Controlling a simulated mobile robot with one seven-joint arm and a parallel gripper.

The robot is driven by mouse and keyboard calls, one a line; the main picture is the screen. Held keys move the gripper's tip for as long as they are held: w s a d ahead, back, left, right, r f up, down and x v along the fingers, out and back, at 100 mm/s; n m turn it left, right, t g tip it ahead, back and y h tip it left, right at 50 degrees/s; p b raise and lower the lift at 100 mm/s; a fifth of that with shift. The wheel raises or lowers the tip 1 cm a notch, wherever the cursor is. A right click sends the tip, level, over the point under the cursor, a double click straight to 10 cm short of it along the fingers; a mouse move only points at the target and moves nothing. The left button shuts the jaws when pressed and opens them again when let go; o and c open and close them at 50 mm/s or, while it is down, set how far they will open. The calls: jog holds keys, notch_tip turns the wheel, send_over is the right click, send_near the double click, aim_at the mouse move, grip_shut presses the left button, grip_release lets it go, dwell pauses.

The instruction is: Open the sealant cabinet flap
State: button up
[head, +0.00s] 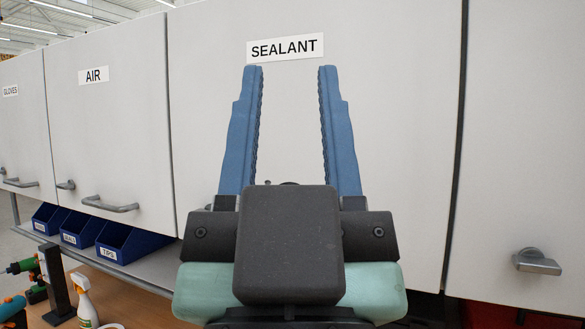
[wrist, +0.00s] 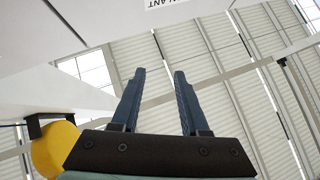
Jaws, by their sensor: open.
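The sealant cabinet flap (head: 400,130) is a pale grey panel with a white SEALANT label (head: 285,47). It looks shut, with dark seams at its sides. My gripper (head: 290,72) is open and empty in front of it, fingers pointing up toward the label. My gripper and wrist hide the lower middle of the flap, so I see no handle on it. In the wrist view my gripper (wrist: 160,72) is open with nothing between the fingers. Part of the label (wrist: 163,3) shows at the top edge there.
The AIR flap (head: 110,150) and GLOVES flap (head: 22,120) stand shut to the left, with bar handles (head: 110,205). A right-hand flap has a grey handle (head: 537,262). Blue bins (head: 125,243) sit below on a shelf. A spray bottle (head: 85,300) and tools stand lower left.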

jog(key=w+d+f+m+g+y+b, duration=0.2)
jog(key=d+f+m+g+y+b, duration=0.25)
jog(key=f, duration=0.45)
jog(key=w+d+f+m+g+y+b, duration=0.1)
jog(key=w+d+f+m+g+y, duration=0.15)
jog(key=f+m+g, duration=0.45)
jog(key=w+a+p, duration=0.1)
jog(key=w, duration=0.2)
jog(key=w+a+t+p, duration=0.1)
jog(key=w+a, duration=0.1)
jog(key=w, duration=0.2)
jog(key=w+a+f+t+p, duration=0.1)
jog(key=w+a, duration=0.1)
jog(key=w, duration=0.2)
jog(key=shift+a+m, duration=0.2)
jog(key=shift+m, duration=0.15)
grip_shut()
